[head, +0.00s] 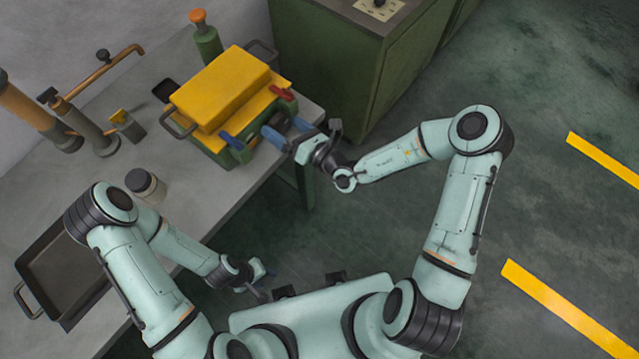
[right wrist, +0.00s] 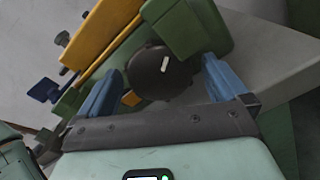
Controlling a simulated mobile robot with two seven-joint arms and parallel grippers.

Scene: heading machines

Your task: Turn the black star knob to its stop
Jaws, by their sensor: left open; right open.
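The black star knob (right wrist: 158,72) shows in the right wrist view as a dark round knob with a white mark, on the side of the green and yellow machine (right wrist: 190,25). In the head view this machine (head: 222,90) stands on the bench, and I cannot make out the knob clearly there. My right gripper (head: 285,132) is open at the machine's near side. In the right wrist view its blue fingers (right wrist: 161,67) stand on either side of the knob; I cannot tell whether they touch it. My left gripper (head: 262,278) is open and empty, low beside the bench.
The machine carries a red handle (head: 283,93) and a blue handle (head: 232,141). A green bottle (head: 206,42), a jar (head: 146,186) and a dark tray (head: 62,262) stand on the grey bench (head: 205,185). A green cabinet (head: 325,70) stands behind my right gripper.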

